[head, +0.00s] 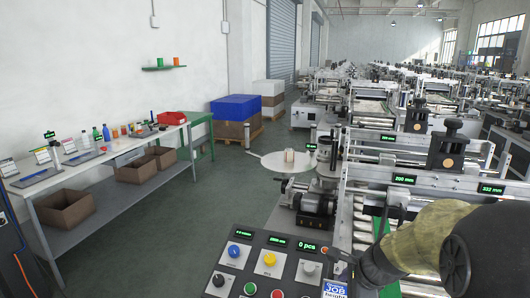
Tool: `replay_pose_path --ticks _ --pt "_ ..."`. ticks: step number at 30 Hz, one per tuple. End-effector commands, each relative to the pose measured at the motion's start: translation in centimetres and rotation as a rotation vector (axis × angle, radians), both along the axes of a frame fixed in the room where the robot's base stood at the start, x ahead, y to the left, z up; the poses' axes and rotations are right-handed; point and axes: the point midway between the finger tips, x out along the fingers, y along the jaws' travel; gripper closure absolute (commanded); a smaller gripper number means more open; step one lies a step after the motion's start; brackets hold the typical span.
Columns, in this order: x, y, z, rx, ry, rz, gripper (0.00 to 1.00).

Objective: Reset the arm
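My arm reaches in from the lower right corner, with a large dark joint and an olive-coloured link. Its dark end, my gripper (342,262), is over the right edge of the labeller's control panel (262,262), close to the blue and white job card (334,289). The fingers are small and dark against the machine, so I cannot tell whether they are open or shut. I see nothing clearly held. I cannot tell whether the gripper touches the panel.
A labelling machine with rollers (367,210) and a round table (283,164) stands close ahead. A workbench (100,165) with bottles and a red bin (172,118) runs along the left wall. Green floor (190,225) lies clear between bench and machine.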

Motion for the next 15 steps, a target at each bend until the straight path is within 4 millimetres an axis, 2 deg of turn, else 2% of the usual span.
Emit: replay_pose_path --ticks 8,15 --pt "-2.3 1.0 -1.1 -0.142 -0.001 0.257 0.41" --pt "-5.2 2.1 -2.4 -0.321 -0.007 0.618 0.41"
